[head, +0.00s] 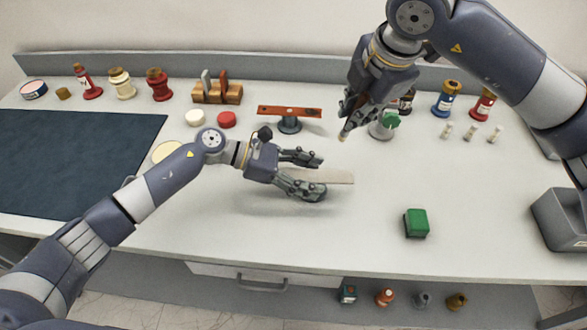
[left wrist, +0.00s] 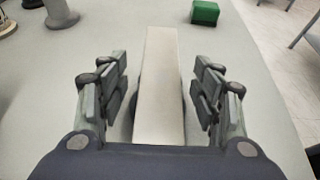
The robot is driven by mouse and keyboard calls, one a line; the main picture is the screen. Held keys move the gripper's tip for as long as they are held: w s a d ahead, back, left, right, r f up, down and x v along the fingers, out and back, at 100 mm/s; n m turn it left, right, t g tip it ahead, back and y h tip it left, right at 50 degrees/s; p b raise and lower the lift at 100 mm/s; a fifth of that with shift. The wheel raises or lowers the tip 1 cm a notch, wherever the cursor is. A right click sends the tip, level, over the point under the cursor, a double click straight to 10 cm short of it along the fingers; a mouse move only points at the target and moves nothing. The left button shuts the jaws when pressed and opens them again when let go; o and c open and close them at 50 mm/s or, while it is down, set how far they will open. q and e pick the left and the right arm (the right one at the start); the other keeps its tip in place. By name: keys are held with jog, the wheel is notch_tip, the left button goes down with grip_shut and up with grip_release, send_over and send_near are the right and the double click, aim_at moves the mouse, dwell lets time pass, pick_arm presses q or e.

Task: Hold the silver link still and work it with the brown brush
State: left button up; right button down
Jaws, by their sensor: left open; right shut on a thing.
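The silver link (head: 338,177), a flat pale bar, lies over the middle of the table. My left gripper (head: 318,177) is open around its left part, with one finger on each side. In the left wrist view the link (left wrist: 160,80) runs lengthwise between the spread fingers of my left gripper (left wrist: 160,65), with a gap on both sides. My right gripper (head: 353,115) is above the table, up and to the right of the link. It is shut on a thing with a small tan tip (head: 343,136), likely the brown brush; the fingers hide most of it.
An orange bar (head: 289,111) on a round stand is behind my left gripper. A green block (head: 416,223) sits at front right. A dark mat (head: 70,160) covers the left. Bottles, a wooden rack (head: 217,95) and small vials line the back. The front middle is clear.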

pick_arm(q)
jog(key=shift+d+f, duration=0.15)
jog(key=shift+d, duration=0.25)
jog(key=shift+c, duration=0.4)
grip_shut()
